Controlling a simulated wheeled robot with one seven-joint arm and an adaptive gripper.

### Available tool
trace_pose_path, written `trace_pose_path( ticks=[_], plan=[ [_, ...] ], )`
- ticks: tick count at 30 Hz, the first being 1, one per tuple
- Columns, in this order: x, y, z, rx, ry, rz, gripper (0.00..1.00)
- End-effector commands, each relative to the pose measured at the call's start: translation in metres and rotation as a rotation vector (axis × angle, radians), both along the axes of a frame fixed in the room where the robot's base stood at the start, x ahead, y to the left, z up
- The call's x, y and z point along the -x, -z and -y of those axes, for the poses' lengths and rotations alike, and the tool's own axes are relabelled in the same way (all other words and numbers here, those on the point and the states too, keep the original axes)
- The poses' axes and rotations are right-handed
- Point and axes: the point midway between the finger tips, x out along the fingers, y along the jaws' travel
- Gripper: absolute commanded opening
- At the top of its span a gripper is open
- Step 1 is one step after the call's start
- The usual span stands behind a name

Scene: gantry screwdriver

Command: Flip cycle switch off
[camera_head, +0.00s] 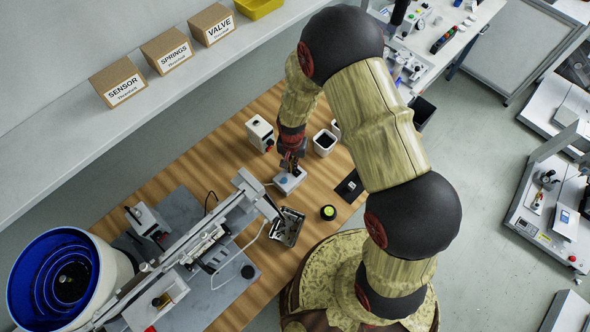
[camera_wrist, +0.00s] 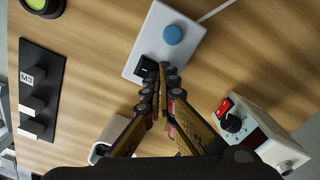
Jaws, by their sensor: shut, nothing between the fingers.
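A small white switch box (camera_wrist: 158,32) with a round blue button (camera_wrist: 172,35) and a black switch (camera_wrist: 147,68) shows in the wrist view. It also shows in the head view (camera_head: 291,184) on the wooden table. My gripper (camera_wrist: 166,78) is shut and empty, its fingertips right at the box's near edge beside the black switch. Whether they touch the switch I cannot tell. In the head view my gripper (camera_head: 288,167) points down over the box and hides part of it.
A control unit (camera_wrist: 258,133) with a red rocker and black knob stands right of my gripper. A black holder (camera_wrist: 38,92) marked M3 lies left. In the head view, a feeder machine (camera_head: 200,250) and a blue bowl (camera_head: 35,258) stand at lower left. A shelf with boxes runs behind.

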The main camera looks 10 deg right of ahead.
Motion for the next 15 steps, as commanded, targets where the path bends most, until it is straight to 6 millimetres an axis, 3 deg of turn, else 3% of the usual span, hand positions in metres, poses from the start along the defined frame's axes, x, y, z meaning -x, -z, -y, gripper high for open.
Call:
trace_pose_path(
  ticks=[15],
  plan=[
    [0.0, -0.036, 0.0, 0.0, 0.0, 0.001, 0.0]
  ],
)
